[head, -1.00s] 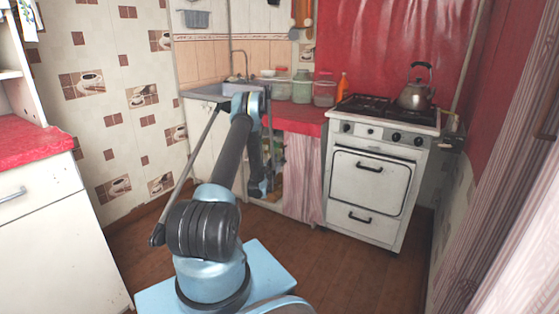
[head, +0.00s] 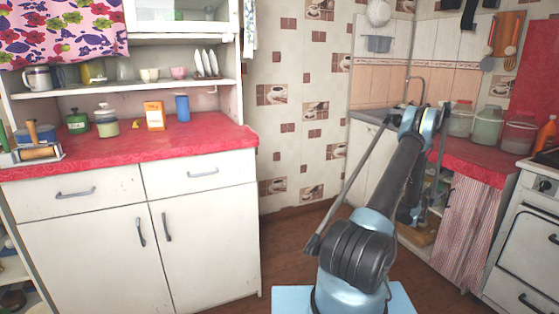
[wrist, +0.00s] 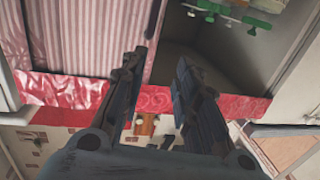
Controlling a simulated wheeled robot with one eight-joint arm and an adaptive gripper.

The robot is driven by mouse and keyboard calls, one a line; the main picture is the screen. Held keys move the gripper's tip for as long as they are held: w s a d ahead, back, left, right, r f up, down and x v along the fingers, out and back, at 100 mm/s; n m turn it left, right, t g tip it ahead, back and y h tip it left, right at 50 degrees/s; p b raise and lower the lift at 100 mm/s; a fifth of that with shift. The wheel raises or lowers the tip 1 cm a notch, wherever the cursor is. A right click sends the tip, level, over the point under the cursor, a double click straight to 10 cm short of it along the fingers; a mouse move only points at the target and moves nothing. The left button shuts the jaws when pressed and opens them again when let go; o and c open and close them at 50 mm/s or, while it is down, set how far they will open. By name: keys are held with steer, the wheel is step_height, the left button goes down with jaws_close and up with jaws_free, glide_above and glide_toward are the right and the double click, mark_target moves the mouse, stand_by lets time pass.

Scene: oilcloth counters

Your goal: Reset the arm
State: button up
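My blue and black arm (head: 400,175) rises in the head view and folds over at the top, with its end hanging down near the sink counter. My gripper (wrist: 160,62) shows in the wrist view with its two dark fingers apart and nothing between them. In the head view the gripper is partly hidden behind the arm, so its fingertips are hard to make out there.
The sink counter, a striped curtain (head: 465,230) and a white stove (head: 525,240) are on the right. Some brown floor is clear between.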

steer(key=s+a+r+n+g+y, duration=0.1)
steer(key=s+a+r+g+y, duration=0.2)
steer(key=a+r, duration=1.95)
steer(key=s+a+r+n+g+y, duration=0.1)
steer(key=s+a+n+y, duration=0.15)
steer(key=s+a, duration=0.95)
steer(key=s+a+r+n+g+y, duration=0.15)
steer(key=s+a+y, duration=0.25)
steer(key=s+a, duration=0.8)
steer(key=s+a+f+n+g+y, duration=0.1)
steer(key=s+a+f+n+y, duration=0.1)
steer(key=s+a+f, duration=0.3)
steer(key=s+a+f+n+g+y, duration=0.1)
steer(key=s+a+f+n+y, duration=0.2)
steer(key=s+a, duration=1.1)
step_height(320, 180, down, 2)
steer(key=shift+s+a+f+n, duration=0.2)
steer(key=shift+s+n, duration=0.25)
steer(key=shift+n, duration=0.35)
steer(key=shift+d, duration=0.1)
